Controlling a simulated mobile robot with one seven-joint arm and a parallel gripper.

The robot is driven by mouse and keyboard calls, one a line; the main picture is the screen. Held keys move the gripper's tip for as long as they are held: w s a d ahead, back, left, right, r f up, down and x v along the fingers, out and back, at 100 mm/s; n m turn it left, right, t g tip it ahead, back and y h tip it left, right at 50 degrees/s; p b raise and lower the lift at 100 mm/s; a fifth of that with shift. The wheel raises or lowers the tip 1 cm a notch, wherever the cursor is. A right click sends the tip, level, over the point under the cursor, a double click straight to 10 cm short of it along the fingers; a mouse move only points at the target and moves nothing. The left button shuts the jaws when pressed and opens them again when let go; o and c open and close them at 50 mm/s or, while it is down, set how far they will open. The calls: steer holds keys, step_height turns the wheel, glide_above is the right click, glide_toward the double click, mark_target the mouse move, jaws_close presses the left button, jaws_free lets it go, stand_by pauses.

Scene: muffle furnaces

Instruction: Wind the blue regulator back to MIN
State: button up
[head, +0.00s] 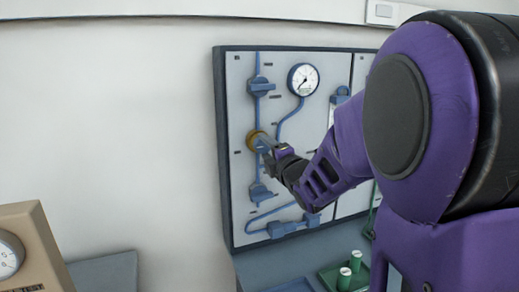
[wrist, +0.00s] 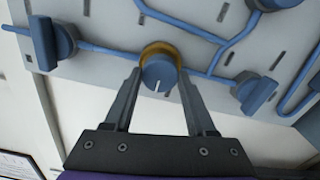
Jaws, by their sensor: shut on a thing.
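The blue regulator (wrist: 159,72) is a round knob with a brass collar, on a blue pipe line of the wall panel (head: 282,160). In the head view its brass collar (head: 254,140) shows at the panel's left part. My gripper (wrist: 159,78) reaches it from below in the wrist view, with one finger on each side, shut on the knob. A white mark on the knob's face points down in the wrist view. My gripper also shows in the head view (head: 268,143), where it partly hides the regulator. No MIN lettering is readable.
A round white gauge (head: 303,79) sits up and right of the regulator. Blue valve handles, one above (head: 261,87) and one below (head: 261,192), are on the same line. Green-and-white cylinders (head: 344,278) stand at the lower right. A beige box with a dial (head: 36,240) is at lower left.

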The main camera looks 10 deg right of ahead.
steer(key=shift+r, duration=0.1)
stand_by(0.5)
steer(key=o, duration=1.4)
steer(key=shift+s, duration=0.1)
